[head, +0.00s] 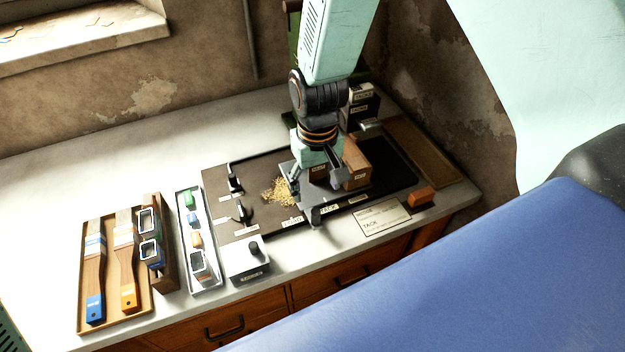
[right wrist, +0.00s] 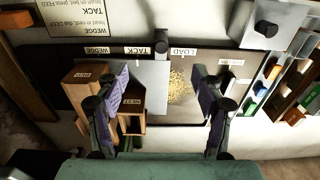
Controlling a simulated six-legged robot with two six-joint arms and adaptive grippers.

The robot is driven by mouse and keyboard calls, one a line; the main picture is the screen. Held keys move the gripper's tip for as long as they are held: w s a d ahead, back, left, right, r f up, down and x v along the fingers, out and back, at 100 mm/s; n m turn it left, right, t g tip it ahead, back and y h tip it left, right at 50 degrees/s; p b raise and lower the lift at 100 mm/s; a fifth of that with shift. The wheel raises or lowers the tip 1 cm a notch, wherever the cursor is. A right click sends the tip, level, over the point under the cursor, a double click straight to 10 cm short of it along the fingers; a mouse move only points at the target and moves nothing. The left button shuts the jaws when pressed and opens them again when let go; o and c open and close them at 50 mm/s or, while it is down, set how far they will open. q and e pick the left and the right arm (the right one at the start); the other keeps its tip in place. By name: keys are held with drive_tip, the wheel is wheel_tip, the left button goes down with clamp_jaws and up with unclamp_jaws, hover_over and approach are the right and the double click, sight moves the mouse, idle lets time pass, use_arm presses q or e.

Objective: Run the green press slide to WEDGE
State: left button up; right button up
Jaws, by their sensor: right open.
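A green upright part (head: 293,35) stands at the back, mostly hidden behind my right arm. A grey plate (right wrist: 150,72) lies on the dark base (head: 222,192), beside the TACK label (right wrist: 139,50); a black knob (head: 316,216) is at its front edge. The labels LOAD (right wrist: 182,51), TACK and WEDGE (right wrist: 97,49) run along the base's front edge. A pile of tan grains (head: 278,192) lies near LOAD. My left gripper is not in view.
Wooden boxes (head: 357,160) stand close to the right gripper's finger. Black levers (head: 234,180) rise at the base's left. A grey knobbed box (head: 248,268), a white parts tray (head: 200,280) and a brush tray (head: 92,325) are further left. The back-left bench is clear.

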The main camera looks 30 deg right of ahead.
sight(316, 210)
drive_tip(key=shift+s, duration=0.25)
drive_tip(key=shift+s+a+f, duration=0.1)
drive_tip(key=shift+a+f, duration=0.05)
drive_tip(key=shift+a+f+b, duration=0.1)
drive_tip(key=shift+f+b, duration=0.55)
drive_tip(key=shift+b, duration=0.2)
wheel_tip(316, 210, down, 8)
drive_tip(key=b, duration=0.5)
drive_tip(key=shift+r+b, duration=0.1)
drive_tip(key=shift+b, duration=0.3)
drive_tip(key=shift+w+f, duration=0.2)
drive_tip(key=shift+f, duration=0.1)
drive_tip(key=shift+d, duration=0.2)
drive_tip(key=shift+r, duration=0.1)
drive_tip(key=shift+c, duration=0.2)
